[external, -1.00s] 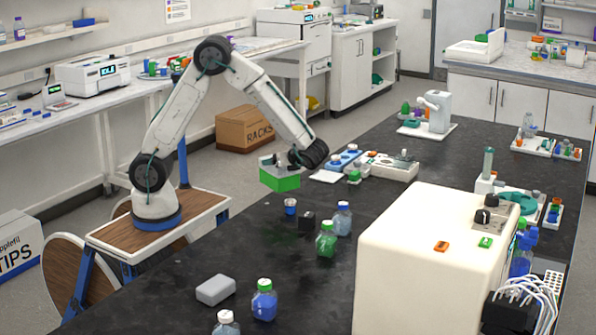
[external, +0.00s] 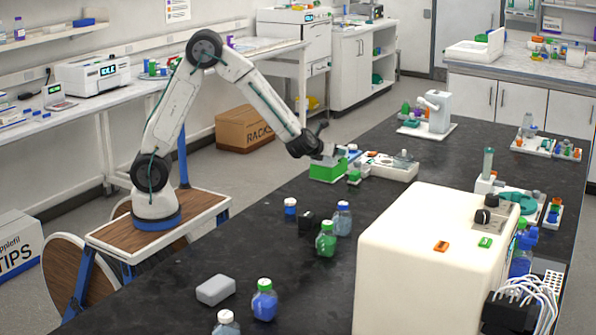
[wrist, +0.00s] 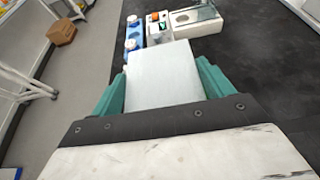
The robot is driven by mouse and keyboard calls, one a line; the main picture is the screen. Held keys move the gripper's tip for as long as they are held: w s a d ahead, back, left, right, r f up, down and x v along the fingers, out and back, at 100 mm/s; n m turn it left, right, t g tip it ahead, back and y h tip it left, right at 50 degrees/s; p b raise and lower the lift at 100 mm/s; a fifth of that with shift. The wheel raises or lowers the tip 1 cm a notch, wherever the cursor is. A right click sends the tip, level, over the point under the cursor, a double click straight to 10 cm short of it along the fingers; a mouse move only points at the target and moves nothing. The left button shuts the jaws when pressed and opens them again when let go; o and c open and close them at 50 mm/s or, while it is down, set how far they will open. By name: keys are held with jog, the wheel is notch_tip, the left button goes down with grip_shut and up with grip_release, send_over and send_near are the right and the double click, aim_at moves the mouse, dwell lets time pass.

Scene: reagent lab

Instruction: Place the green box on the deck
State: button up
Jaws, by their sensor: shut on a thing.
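My gripper (external: 330,157) is shut on the green box (external: 326,174), whose green side shows below the fingers. The box is at the far left edge of the black bench, low over or on its surface; I cannot tell if it touches. In the wrist view the box (wrist: 165,72) shows a pale grey top between the teal fingers of my gripper (wrist: 163,80). A cream slab (external: 393,168) with a dark-topped fitting, possibly the deck, lies just right of the box. It is ahead in the wrist view (wrist: 195,30).
A blue rack with white-topped items (wrist: 133,40) and a small device (wrist: 158,28) lie ahead of the box. A small green item (external: 354,177) is close right. Bottles (external: 326,240) and a black block (external: 308,222) stand nearer. A big cream machine (external: 430,265) fills the right.

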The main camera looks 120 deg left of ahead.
notch_tip(320, 180, down, 4)
jog(key=shift+f, duration=0.1)
jog(key=shift+w+a+f, duration=0.85)
jog(key=shift+w+a, duration=0.7)
jog(key=shift+w, duration=0.65)
jog(key=shift+w+a+f, duration=0.8)
jog(key=shift+w+a, duration=0.75)
jog(key=shift+w, duration=0.6)
jog(key=shift+w+a+f, duration=0.85)
jog(key=shift+w+a, duration=0.7)
jog(key=shift+w, duration=0.65)
jog(key=o, duration=1)
jog(key=shift+o, duration=0.2)
jog(key=shift+d, duration=0.1)
jog(key=v, duration=1.1)
jog(key=shift+d+r, duration=0.15)
jog(key=shift+d, duration=0.25)
